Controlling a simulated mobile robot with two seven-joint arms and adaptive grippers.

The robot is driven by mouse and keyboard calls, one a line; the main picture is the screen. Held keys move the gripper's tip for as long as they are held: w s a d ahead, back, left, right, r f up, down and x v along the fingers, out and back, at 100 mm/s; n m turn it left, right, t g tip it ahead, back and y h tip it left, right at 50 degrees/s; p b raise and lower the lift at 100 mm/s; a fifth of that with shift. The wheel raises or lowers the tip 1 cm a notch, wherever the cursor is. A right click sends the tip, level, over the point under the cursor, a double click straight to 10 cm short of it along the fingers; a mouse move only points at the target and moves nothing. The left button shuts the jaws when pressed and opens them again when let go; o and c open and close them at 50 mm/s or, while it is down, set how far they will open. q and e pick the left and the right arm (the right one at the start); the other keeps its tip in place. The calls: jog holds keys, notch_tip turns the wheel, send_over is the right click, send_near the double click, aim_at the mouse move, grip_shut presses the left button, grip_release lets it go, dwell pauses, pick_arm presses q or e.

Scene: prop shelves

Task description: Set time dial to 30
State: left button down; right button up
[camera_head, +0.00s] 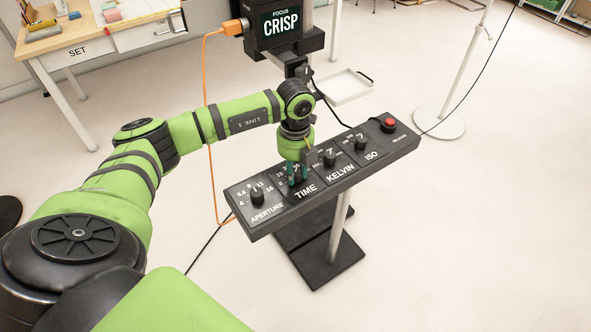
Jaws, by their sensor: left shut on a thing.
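A black control panel (345,184) stands on a post and carries dials marked aperture, time, kelvin and iso. My left gripper (297,178) points down over the time section, second from the left. Its teal fingers are shut on the time dial (298,183). The fingers hide most of the dial and part of its scale, so I cannot read its setting; a 15 shows to the left of the fingers. The aperture dial (257,196), kelvin dial (329,157) and iso dial (360,142) are untouched by the gripper. My right gripper is not in view.
A red button (388,125) sits at the panel's right end. Behind stands a black screen reading CRISP (281,28) with an orange cable, and a white tray (346,87). A table marked SET (77,52) is at the upper left. The floor at right is mostly clear.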

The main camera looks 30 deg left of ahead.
pick_arm(q)
jog(key=n, duration=0.4)
jog(key=shift+s+d+f+n, duration=0.1)
jog(key=shift+s+n, duration=0.05)
jog(key=shift+n, duration=0.15)
jog(key=shift+n+p, duration=0.3)
jog(key=shift+n, duration=1.6)
jog(key=shift+d, duration=0.1)
jog(key=c, duration=0.9)
grip_release()
